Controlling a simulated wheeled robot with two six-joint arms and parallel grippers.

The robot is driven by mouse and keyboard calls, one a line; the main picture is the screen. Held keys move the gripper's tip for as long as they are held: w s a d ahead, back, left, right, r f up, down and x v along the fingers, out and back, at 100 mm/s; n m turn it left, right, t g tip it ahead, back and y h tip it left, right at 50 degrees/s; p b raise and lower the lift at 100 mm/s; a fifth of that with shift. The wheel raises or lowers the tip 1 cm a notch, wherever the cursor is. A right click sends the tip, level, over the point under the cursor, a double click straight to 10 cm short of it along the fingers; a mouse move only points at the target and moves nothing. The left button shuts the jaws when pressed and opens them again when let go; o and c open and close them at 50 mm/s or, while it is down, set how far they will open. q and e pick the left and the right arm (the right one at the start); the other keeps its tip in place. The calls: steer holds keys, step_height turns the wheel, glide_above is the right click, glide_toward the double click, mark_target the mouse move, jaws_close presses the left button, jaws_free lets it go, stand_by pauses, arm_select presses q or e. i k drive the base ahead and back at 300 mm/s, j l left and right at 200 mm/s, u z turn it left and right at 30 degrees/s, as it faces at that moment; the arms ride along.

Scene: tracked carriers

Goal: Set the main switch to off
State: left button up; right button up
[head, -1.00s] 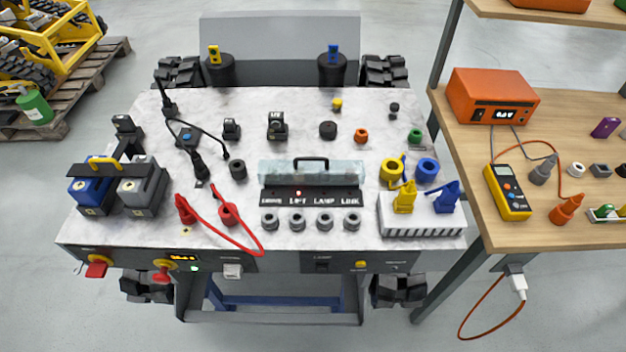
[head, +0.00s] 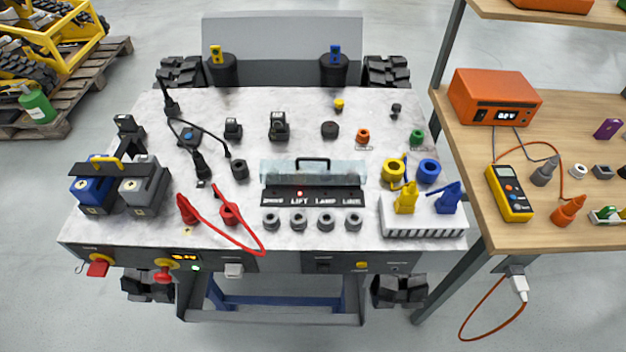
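Two red rotary handles on yellow backings sit on the dark front panel of the carrier. One red handle (head: 98,266) is at the far left and the other red handle (head: 165,273) is to its right. Their labels are too small to read, so I cannot tell which is the main switch or its position. A small lit display (head: 186,257) glows orange beside the second handle, with a green light (head: 195,268) below it. Neither of my grippers is in view.
The carrier's pale top (head: 300,230) holds batteries (head: 94,190), cables, plugs and a fuse block with a lit red lamp (head: 300,194). A wooden bench (head: 560,235) stands at the right. Floor in front is clear.

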mark_target(99, 268)
steer(key=u, duration=1.3)
